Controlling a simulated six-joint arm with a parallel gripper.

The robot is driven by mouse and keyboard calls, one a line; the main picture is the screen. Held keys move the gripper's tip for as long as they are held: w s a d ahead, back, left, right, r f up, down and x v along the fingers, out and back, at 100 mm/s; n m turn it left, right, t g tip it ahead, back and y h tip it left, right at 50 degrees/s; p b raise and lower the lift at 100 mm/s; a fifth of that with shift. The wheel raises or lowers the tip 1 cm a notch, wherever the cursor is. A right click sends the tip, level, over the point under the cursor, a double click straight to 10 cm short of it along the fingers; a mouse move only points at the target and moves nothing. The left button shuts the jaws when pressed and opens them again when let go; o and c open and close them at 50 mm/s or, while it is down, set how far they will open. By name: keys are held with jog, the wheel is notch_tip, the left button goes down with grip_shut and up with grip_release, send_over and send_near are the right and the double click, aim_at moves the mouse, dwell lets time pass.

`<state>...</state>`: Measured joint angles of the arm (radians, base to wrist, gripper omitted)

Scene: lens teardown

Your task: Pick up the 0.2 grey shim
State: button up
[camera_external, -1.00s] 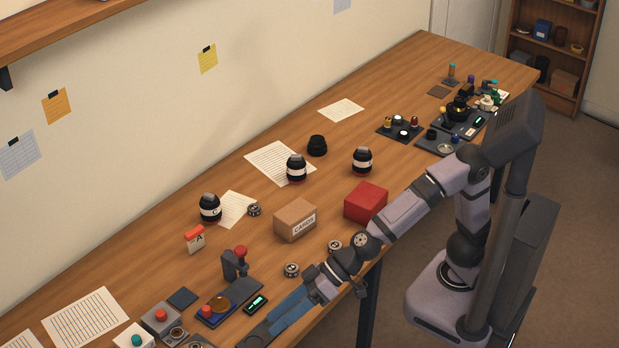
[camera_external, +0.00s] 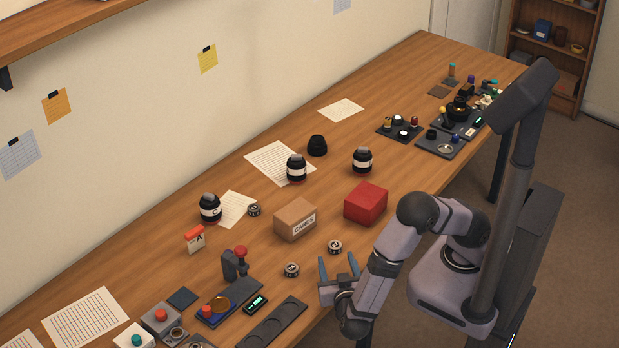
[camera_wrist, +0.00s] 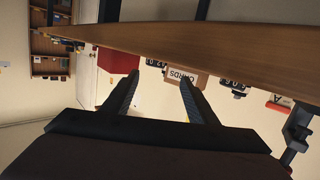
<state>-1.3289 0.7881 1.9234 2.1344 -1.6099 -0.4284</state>
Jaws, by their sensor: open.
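Several small grey round pieces with dark number labels lie on the bench, which look like shims. One (camera_external: 335,247) is in front of the red and cardboard boxes, a second (camera_external: 291,270) is left of it, and a third (camera_external: 254,210) is by a paper sheet. The numbers are too small to read surely, so I cannot tell which is the 0.2. My gripper (camera_external: 337,260) is open and empty at the bench's front edge, close to the first piece. In the wrist view the open fingers (camera_wrist: 160,78) point toward the bench, with two labelled pieces (camera_wrist: 156,63) (camera_wrist: 233,85) beyond, upside down.
A dark tray with round recesses (camera_external: 270,325) and a small press (camera_external: 235,264) are to the left. Black lens bodies (camera_external: 362,161) stand farther back.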

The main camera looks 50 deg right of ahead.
aim_at(336, 250)
jog(key=shift+s+d+f+m, duration=0.15)
jog(key=shift+s+f+m, duration=0.2)
jog(key=shift+s+m, duration=0.1)
jog(key=shift+p+x, duration=0.55)
jog(key=shift+x, duration=3.1)
jog(key=c, duration=1.2)
